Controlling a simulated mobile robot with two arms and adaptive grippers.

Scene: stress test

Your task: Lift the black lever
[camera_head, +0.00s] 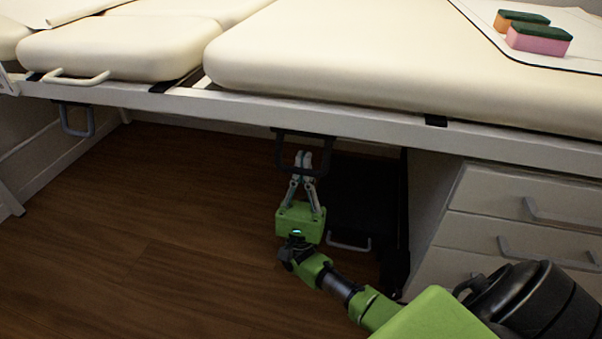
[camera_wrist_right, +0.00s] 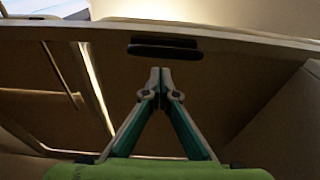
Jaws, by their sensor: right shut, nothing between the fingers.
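The black lever (camera_head: 281,150) is a dark loop handle hanging under the edge of the cream padded table, near the middle of the head view. In the right wrist view a dark bar, which looks like the lever (camera_wrist_right: 166,49), lies just beyond and above the fingertips. My right gripper (camera_head: 303,156) is green with grey fingers, and its tips overlap the lever in the head view. In the wrist view the fingertips (camera_wrist_right: 160,72) are together with nothing between them, and they appear apart from the bar. My left gripper is not in view.
A grey loop handle (camera_head: 77,121) hangs further left under the table frame (camera_head: 200,104). White drawers (camera_head: 520,215) stand at the right. An orange-and-green sponge (camera_head: 519,20) and a pink-and-green sponge (camera_head: 538,40) lie on top. The wooden floor (camera_head: 140,230) at left is clear.

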